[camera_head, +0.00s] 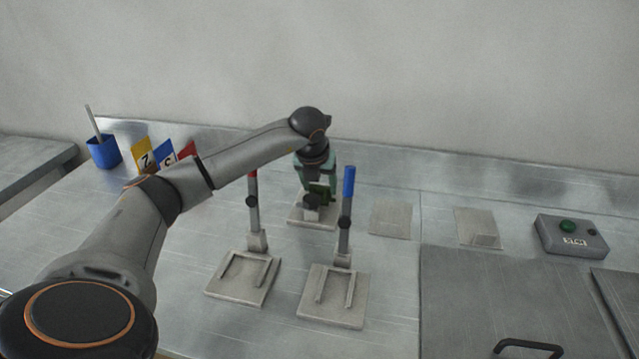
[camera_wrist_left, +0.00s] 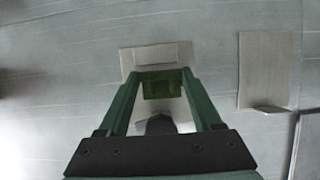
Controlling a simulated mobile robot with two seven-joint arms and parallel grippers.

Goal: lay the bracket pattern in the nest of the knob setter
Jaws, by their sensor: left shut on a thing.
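My left gripper (camera_head: 317,186) is over a pale base plate (camera_head: 299,217) at the back middle of the bench. In the left wrist view its green fingers (camera_wrist_left: 162,80) are shut on a dark green piece, the bracket pattern (camera_wrist_left: 162,91). The pattern is over that plate; I cannot tell whether it touches it. Two fixtures stand nearer, each with a railed nest: one with a red-topped post (camera_head: 242,278), one with a blue-topped post (camera_head: 332,297). Both nests look empty. The frames do not show which fixture is the knob setter. My right gripper is out of view.
Flat pale plates (camera_head: 391,219) and (camera_head: 477,227) lie to the right. A grey button box (camera_head: 570,237) stands at the far right, behind a grey panel with a black handle (camera_head: 528,347). A blue cup (camera_head: 104,152) and coloured number cards (camera_head: 144,155) stand at the left.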

